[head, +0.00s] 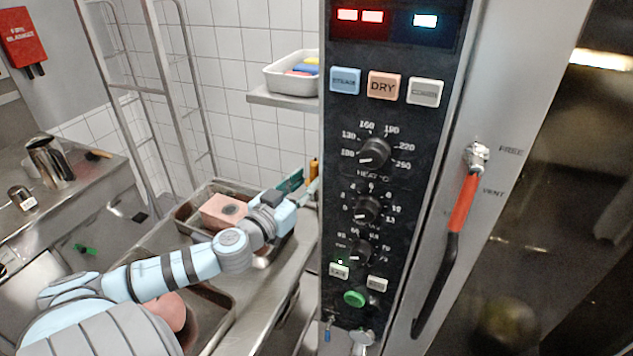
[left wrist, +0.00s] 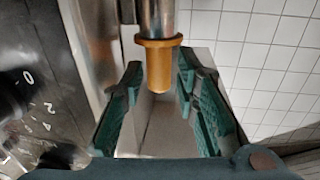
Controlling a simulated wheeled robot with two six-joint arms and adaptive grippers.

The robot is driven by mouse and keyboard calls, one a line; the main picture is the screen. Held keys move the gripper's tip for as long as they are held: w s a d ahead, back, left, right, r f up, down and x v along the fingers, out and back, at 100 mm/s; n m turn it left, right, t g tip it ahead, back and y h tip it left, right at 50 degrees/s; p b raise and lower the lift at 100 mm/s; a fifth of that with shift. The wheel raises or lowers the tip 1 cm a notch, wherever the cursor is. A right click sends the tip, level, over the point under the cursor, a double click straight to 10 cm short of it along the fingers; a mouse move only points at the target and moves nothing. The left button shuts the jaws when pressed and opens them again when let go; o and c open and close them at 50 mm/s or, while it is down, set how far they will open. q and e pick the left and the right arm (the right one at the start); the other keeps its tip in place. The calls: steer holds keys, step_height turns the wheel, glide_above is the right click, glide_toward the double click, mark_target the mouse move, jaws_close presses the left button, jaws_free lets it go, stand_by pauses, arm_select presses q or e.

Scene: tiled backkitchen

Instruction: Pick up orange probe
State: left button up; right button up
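The orange probe (head: 314,168) stands beside the left edge of the oven's control panel in the head view, mostly hidden by the panel. In the left wrist view its orange collar and handle end (left wrist: 158,68), with a metal shaft above, lie in line with the gap between my fingers. My left gripper (head: 298,181) has green fingers and reaches in beside the panel. In the left wrist view its fingers (left wrist: 159,82) are spread apart. I cannot tell whether either finger touches the probe. My right gripper is not in view.
The oven's control panel (head: 377,115) with knobs and buttons stands close to the right of my left gripper. A red-and-black door handle (head: 463,200) is farther right. A shelf (head: 283,101) with a white tray (head: 291,79) is above.

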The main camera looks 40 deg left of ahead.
mark_target(313, 175)
arm_select(q)
steer(key=w, duration=0.3)
steer(key=w+p, duration=0.1)
steer(key=shift+w+a+r, duration=0.2)
steer(key=shift+a+r, duration=0.05)
jaws_close()
